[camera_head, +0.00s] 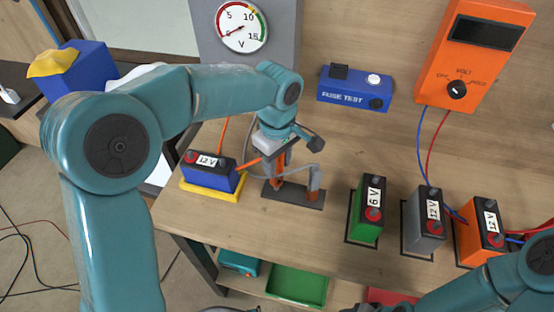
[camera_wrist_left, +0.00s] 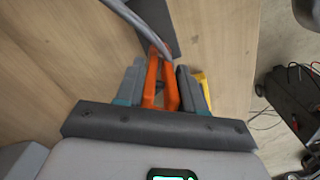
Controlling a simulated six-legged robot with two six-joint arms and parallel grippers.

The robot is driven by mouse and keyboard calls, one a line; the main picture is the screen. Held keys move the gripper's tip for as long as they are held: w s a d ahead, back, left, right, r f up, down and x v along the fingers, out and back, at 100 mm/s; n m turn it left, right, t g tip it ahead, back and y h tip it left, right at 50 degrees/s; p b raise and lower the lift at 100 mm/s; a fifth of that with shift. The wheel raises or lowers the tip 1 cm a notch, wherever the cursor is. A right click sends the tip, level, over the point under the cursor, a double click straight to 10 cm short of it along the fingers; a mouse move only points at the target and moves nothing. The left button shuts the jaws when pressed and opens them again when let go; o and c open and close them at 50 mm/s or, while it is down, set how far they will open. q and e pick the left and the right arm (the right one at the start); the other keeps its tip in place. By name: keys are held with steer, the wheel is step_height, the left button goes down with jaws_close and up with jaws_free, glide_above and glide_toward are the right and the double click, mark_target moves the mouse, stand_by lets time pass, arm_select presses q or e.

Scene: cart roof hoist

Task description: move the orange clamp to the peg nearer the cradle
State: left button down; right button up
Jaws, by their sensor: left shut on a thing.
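The orange clamp (camera_head: 279,172) is held upright in my left gripper (camera_head: 276,146), over the left part of a dark peg base (camera_head: 300,197). Whether it touches the base or sits on a peg I cannot tell. In the left wrist view the orange clamp (camera_wrist_left: 160,85) lies between the two fingers of my left gripper (camera_wrist_left: 160,88), with the base (camera_wrist_left: 152,22) beyond it. A grey clamp (camera_head: 315,180) stands at the base's right end. The yellow cradle (camera_head: 213,191) holds a blue 12 V battery (camera_head: 208,176) left of the base. My right gripper is out of view.
Green (camera_head: 368,208), grey (camera_head: 424,220) and orange (camera_head: 481,232) batteries stand to the right. A fuse test box (camera_head: 354,88) and an orange meter (camera_head: 482,50) are behind. A grey cable (camera_wrist_left: 150,35) loops near the clamp. Bench between the base and the green battery is clear.

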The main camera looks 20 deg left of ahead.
arm_select(q)
steer(key=shift+f+b, duration=1)
steer(key=shift+f, duration=0.35)
steer(key=c, duration=0.6)
jaws_free()
steer(key=shift+r, duration=0.1)
step_height(320, 180, up, 16)
steer(key=shift+r+p, duration=0.15)
steer(key=shift+p, duration=0.75)
